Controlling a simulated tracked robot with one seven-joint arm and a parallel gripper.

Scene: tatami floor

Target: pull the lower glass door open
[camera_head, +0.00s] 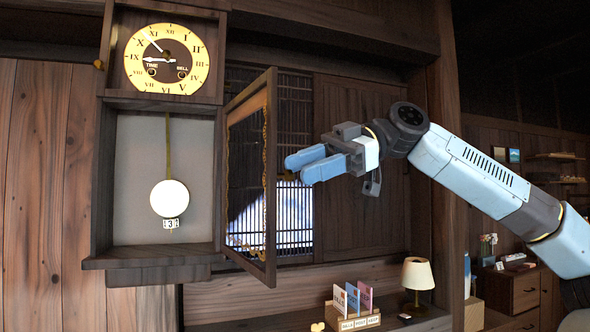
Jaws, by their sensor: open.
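The wooden wall clock has a round yellow dial (167,58) above a lower case. The lower glass door (247,180) is a wood-framed pane with gold ornament. It stands swung out to the right on its hinge side, so the lower case is uncovered. Inside the case hang a pendulum with a white disc (170,198) and a small number tag (171,223). My gripper (304,165) is to the right of the door, its two blue fingers pointing left. It is open, with nothing seen between the fingers. It appears apart from the door frame, though depth is hard to judge.
A shelf below holds a box of cards (353,308) and a small lamp (417,278). A wooden post (452,150) stands behind my arm. A slatted lattice panel (292,150) is behind the door. A drawer cabinet (510,290) is at far right.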

